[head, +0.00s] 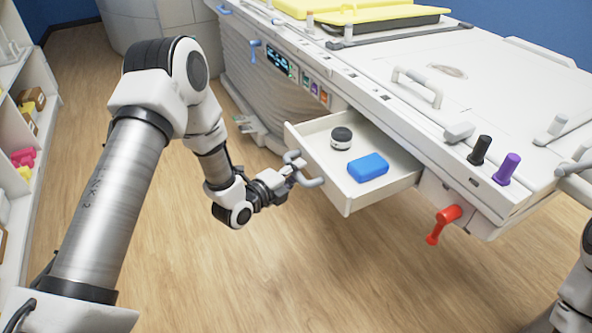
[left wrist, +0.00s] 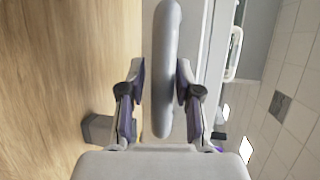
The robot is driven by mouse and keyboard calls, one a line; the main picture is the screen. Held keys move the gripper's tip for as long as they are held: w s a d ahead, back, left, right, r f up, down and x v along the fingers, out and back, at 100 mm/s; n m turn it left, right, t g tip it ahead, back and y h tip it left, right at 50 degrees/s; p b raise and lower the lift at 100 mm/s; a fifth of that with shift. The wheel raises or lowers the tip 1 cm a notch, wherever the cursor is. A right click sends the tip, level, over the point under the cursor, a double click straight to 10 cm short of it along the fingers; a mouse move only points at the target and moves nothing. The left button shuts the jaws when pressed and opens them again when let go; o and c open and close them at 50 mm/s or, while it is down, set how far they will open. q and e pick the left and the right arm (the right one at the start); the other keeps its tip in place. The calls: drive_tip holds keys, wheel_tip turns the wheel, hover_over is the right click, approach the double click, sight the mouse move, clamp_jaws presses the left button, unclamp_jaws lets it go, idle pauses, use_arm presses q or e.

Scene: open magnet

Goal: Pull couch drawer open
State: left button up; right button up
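The white couch drawer (head: 349,199) is pulled out from the side of the white couch (head: 372,87) in the head view. It holds a blue box (head: 368,167) and a small black-and-white round item (head: 341,138). Its grey curved handle (head: 312,182) is on the front panel. My left gripper (head: 287,173) is at this handle. In the left wrist view the handle (left wrist: 166,60) stands between my two fingers (left wrist: 160,95), which are closed in around it, with a slim gap on the left. My right gripper is not in view.
A red lever (head: 442,225) hangs below the couch, right of the drawer. Black (head: 480,150) and purple (head: 508,169) knobs stand on the couch edge. A white shelf (head: 22,150) is at the left. The wooden floor (head: 270,270) before the drawer is clear.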

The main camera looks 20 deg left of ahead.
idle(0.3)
use_arm(q)
drive_tip(key=shift+s+a+r, duration=0.15)
drive_tip(key=shift+s, duration=0.15)
drive_tip(key=v, duration=1.1)
drive_tip(key=shift+s, duration=0.15)
